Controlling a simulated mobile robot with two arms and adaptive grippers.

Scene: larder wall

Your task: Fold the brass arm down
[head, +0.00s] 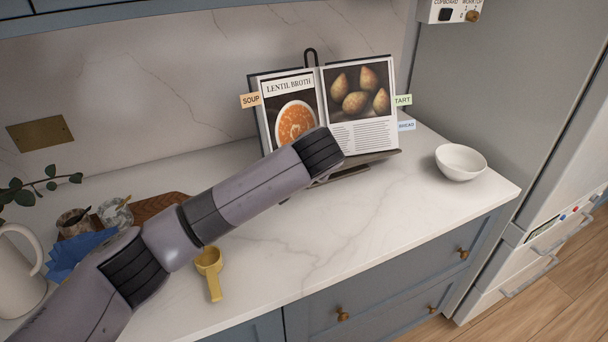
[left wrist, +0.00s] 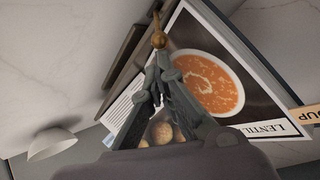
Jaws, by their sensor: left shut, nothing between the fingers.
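A small brass piece with a round knob (left wrist: 158,40), which looks like the end of the brass arm, shows in the left wrist view at the lower edge of the open cookbook (head: 362,98). The rest of the brass arm is hidden, and I cannot make it out in the head view. My left gripper (left wrist: 159,68) is shut and empty. Its fingertips point at the knob and are very close to it; I cannot tell whether they touch. In the head view my own wrist hides the gripper. The book leans on a dark stand (head: 380,157). My right gripper is not in view.
A white bowl (head: 461,162) stands right of the book. A yellow scoop (head: 209,270), a blue cloth (head: 75,254), small jars on a wooden board (head: 160,204) and a pale jug (head: 18,270) are at the left. The counter's front middle is clear.

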